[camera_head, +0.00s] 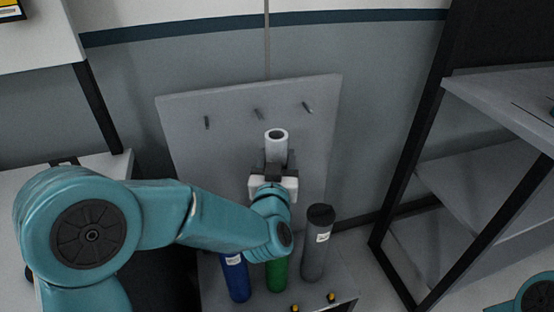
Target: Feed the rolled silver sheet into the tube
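The rolled silver sheet (276,148) is a pale, upright roll with an open round top, in front of the grey pegboard panel. My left gripper (274,176) is shut on the lower part of the roll, which sticks up above the fingers; its bottom end is hidden by my gripper and arm. A grey tube (316,250) with a dark top and a white label stands to the right, below the roll. A blue tube (235,278) and a green tube (277,276) stand beside it, their tops hidden by my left arm. My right gripper is out of view.
The grey panel (190,125) with several dark pegs stands behind the tubes. The tubes stand on a low grey stand (340,288) with small yellow-topped items at its front. A dark-framed shelf (480,180) is at right, and a white table (110,165) at left.

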